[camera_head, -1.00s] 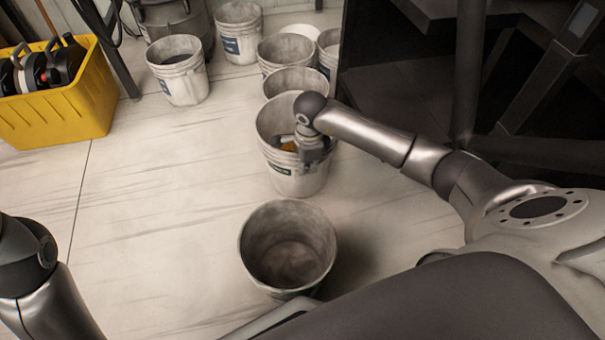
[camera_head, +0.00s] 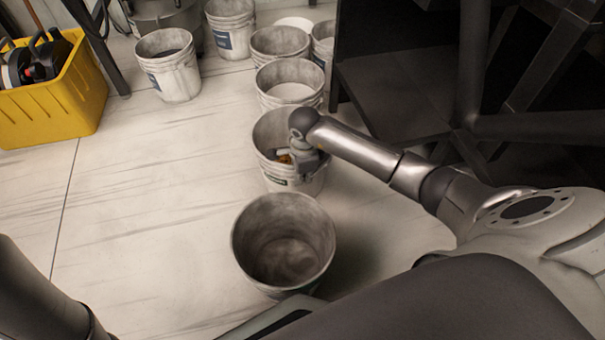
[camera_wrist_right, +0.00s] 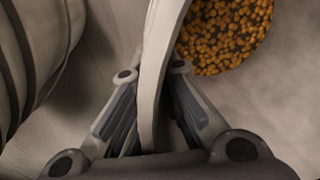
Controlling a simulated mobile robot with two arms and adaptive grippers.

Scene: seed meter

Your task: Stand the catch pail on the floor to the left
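A grey pail with a green label, taken as the catch pail (camera_head: 270,170), is in the middle of the head view, with orange-yellow grains at its bottom. My right gripper (camera_head: 288,158) reaches down at its rim. In the right wrist view the pail wall (camera_wrist_right: 158,65) runs between the two fingers of the gripper (camera_wrist_right: 153,72), which close on it from both sides. The grains (camera_wrist_right: 228,35) show to the right of the wall. I cannot tell whether the pail touches the floor. My left arm shows at the lower left, its gripper out of view.
An empty grey pail (camera_head: 250,255) stands close in front of me. Several pails, including one right behind (camera_head: 268,88), stand at the back. A yellow crate (camera_head: 75,105) with dark jugs is at the far left. A dark frame (camera_head: 390,95) is at right. The floor at left is clear.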

